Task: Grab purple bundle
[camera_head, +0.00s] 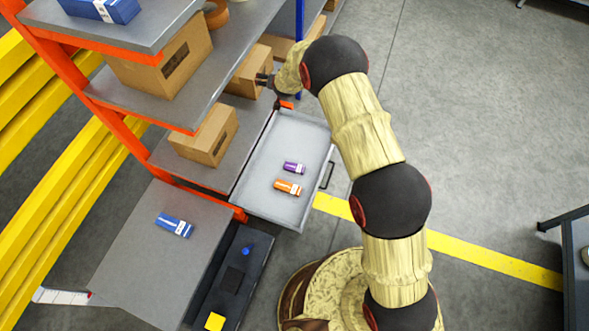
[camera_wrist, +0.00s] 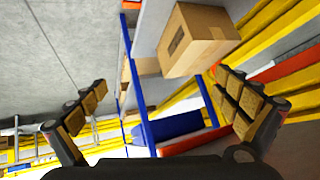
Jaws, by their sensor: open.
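The purple bundle (camera_head: 293,168), a small pack with a white label, lies in an open grey drawer (camera_head: 300,136) that is pulled out from the shelf rack. An orange bundle (camera_head: 288,187) lies just below it in the picture, close but apart. My gripper (camera_head: 265,80) is beyond the drawer's upper end, beside the rack and near the cardboard boxes, away from the purple bundle. In the wrist view my gripper (camera_wrist: 161,84) shows its two fingers wide apart with nothing between them touching. The purple bundle does not show in the wrist view.
Cardboard boxes (camera_head: 205,134) stand on the rack's grey shelves, which overhang left of the drawer. A blue bundle (camera_head: 174,225) lies on a grey table at lower left. A black panel (camera_head: 234,275) with a blue button stands beside it. Open floor lies at right.

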